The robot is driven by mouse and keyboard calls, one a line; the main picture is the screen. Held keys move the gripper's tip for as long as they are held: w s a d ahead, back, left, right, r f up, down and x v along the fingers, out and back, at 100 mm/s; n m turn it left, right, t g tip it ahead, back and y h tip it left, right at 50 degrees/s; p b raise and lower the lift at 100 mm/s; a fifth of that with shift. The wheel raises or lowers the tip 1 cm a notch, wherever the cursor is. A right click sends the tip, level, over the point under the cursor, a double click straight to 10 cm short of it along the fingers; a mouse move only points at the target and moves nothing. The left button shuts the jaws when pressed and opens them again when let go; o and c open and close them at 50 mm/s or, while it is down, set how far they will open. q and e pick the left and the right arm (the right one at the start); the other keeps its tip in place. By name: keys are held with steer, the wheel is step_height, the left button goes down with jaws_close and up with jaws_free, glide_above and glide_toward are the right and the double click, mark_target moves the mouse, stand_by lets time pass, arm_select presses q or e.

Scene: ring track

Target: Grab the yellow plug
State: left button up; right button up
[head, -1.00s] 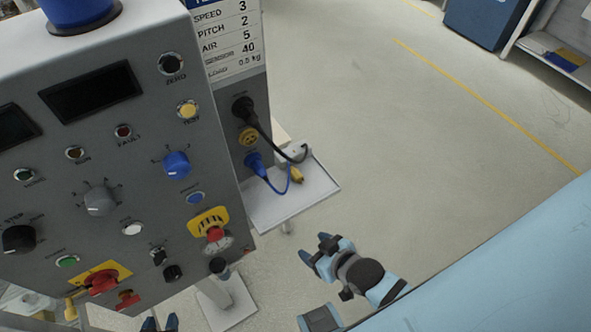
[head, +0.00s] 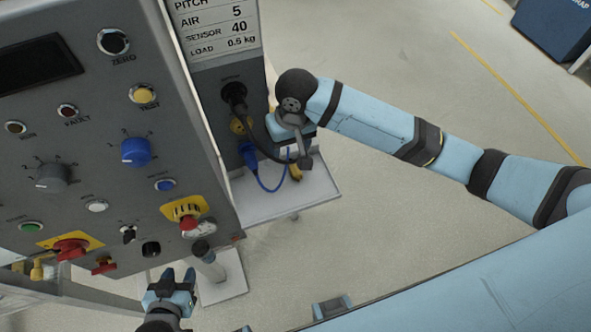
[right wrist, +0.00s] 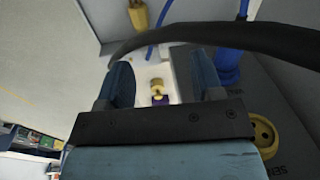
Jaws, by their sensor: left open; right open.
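The yellow plug (head: 295,172) lies on the light shelf (head: 312,190) beside the machine's side panel, partly hidden behind my right arm. In the right wrist view, a yellow plug (right wrist: 137,14) shows at the top, beyond the fingertips. My right gripper (right wrist: 161,66) is open above the shelf, apart from that plug. A small yellow-and-purple part (right wrist: 158,92) shows between its fingers; I cannot tell what it is. My left gripper (head: 178,275) is open and empty, low in front of the control panel.
A black cable (right wrist: 225,34) arcs across, close to my right fingertips. A blue plug (head: 248,155) with a blue cord and a yellow socket (right wrist: 263,134) are on the side panel. The control panel (head: 95,130) stands at left.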

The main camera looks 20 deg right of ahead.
steer(key=w+d+r+h, duration=0.1)
steer(key=w+d, duration=0.1)
glide_above(295, 167)
steer(key=shift+m, duration=0.4)
steer(key=f, duration=0.8)
steer(key=shift+w, duration=0.3)
steer(key=shift+s+f+p, duration=0.15)
steer(key=shift+f+p, duration=0.05)
steer(key=shift+f, duration=1.15)
steer(key=shift+s+f+p, duration=0.15)
steer(key=shift+f+p, duration=0.05)
steer(key=shift+f, duration=1.15)
steer(key=c, duration=1)
